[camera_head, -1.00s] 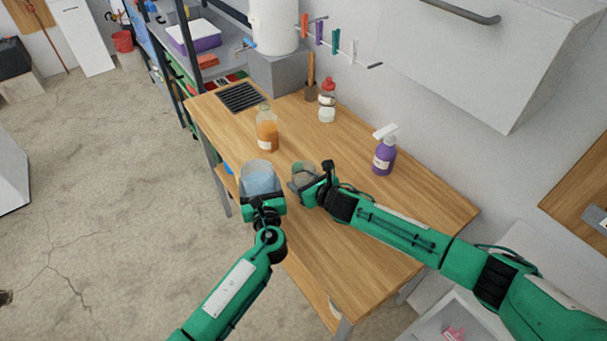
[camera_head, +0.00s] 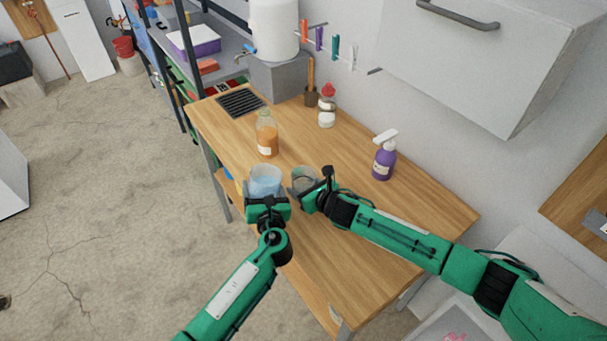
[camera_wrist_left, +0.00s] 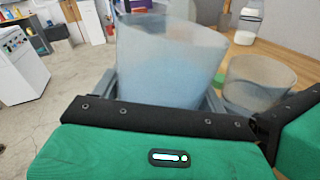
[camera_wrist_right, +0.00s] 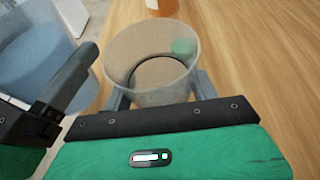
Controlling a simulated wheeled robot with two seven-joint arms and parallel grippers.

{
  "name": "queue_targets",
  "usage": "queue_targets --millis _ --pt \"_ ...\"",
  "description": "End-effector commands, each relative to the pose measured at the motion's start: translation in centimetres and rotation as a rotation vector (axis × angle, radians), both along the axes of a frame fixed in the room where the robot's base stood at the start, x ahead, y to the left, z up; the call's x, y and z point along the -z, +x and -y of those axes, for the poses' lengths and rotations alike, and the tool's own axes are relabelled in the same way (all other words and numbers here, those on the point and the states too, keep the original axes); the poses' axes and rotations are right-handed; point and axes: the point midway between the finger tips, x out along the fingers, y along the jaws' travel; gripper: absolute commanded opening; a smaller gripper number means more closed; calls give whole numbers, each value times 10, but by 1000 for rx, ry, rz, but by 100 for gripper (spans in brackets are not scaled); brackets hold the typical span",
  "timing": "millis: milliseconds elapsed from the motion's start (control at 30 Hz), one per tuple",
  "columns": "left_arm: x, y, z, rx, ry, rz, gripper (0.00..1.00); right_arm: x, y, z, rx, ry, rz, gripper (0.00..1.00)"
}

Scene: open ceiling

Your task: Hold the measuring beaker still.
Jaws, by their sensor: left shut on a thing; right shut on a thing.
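My right gripper (camera_head: 312,193) is shut on a small clear beaker (camera_head: 302,178), the likely measuring beaker. In the right wrist view the beaker (camera_wrist_right: 152,72) is between the fingers, open end up, with a green patch near its rim. No scale marks can be made out. My left gripper (camera_head: 267,203) is shut on a larger clear vessel (camera_head: 265,178) with bluish contents. It fills the middle of the left wrist view (camera_wrist_left: 168,65), slightly tilted. The vessel is left of the beaker, with a small gap between them. Whether the beaker's base touches the table is hidden.
The wooden table (camera_head: 345,230) also holds an orange-filled bottle (camera_head: 267,136), a red-capped bottle (camera_head: 327,107) and a purple spray bottle (camera_head: 384,158). A wall cabinet (camera_head: 485,60) overhangs at the right. The table is clear between the bottles and grippers.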

Motion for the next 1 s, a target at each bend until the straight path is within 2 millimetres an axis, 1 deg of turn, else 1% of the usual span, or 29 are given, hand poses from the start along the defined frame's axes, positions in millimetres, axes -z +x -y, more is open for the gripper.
queue_targets --millis 200,500,533,600,1000 --pt "-4 3 5 0 96 -44 35 0 0 0 0 0 0 38" --pt "-5 7 13 -1 231 -111 35 0 0 0 0 0 0 38" --pt "-7 8 14 0 243 -118 35 0 0 0 0 0 0 38" --pt "-17 9 17 -1 270 -130 35 0 0 0 0 0 0 38" --pt "-28 10 19 -1 315 -152 35 0 0 0 0 0 0 38"
